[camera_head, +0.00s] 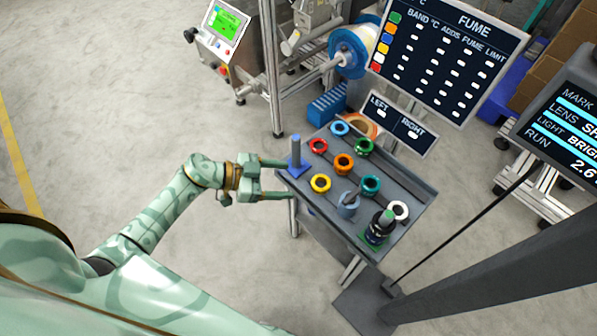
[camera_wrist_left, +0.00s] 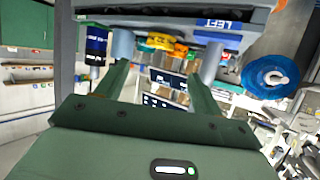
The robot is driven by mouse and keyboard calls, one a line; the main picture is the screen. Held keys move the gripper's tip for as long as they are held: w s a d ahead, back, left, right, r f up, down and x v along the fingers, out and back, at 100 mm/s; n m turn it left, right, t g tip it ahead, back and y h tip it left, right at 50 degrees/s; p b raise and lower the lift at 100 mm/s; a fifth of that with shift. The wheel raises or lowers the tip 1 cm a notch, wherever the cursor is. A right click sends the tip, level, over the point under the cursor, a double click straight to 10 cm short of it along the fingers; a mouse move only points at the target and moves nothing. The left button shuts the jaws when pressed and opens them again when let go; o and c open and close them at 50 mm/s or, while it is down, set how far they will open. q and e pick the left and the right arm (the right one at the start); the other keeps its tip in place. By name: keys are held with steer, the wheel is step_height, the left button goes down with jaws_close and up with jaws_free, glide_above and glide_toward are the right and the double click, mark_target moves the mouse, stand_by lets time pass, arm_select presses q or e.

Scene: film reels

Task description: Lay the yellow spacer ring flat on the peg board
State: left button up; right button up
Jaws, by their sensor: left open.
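The yellow spacer ring (camera_head: 320,183) lies flat on the grey tray (camera_head: 421,205), near its left edge. It also shows in the left wrist view (camera_wrist_left: 157,42), beyond and between the finger ends. A blue square base with an upright peg (camera_head: 296,158) stands at the tray's left corner; its base reads LEFT in the left wrist view (camera_wrist_left: 222,23). I cannot tell which part is the peg board. My left gripper (camera_head: 288,179) is open and empty at the tray's left edge, short of the ring, with one finger close to the blue base. My right gripper is not in view.
Red (camera_head: 318,146), orange (camera_head: 344,163), green (camera_head: 364,146), teal (camera_head: 370,184) and white (camera_head: 399,210) rings share the tray. A LEFT/RIGHT sign (camera_head: 398,123) stands behind.

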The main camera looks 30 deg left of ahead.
arm_select(q)
steer(key=s+a+f+n+t+y, duration=0.1)
steer(key=s+a+f+n+y, duration=0.2)
steer(key=s+f, duration=0.65)
steer(key=s+a+f+n+y, duration=0.2)
steer(key=s+f+n+y, duration=0.25)
steer(key=s+f, duration=0.5)
steer(key=s+f+g+y, duration=0.1)
steer(key=s+f+g, duration=0.2)
steer(key=s, duration=0.8)
steer(key=s+d+f+g+y, duration=0.1)
steer(key=s+f+g, duration=0.3)
steer(key=s, duration=0.8)
steer(key=s+d+f+g+y, duration=0.1)
steer(key=s+f+g, duration=0.2)
steer(key=s, duration=0.9)
steer(key=shift+s+d+f+g, duration=0.2)
steer(key=shift+g, duration=0.1)
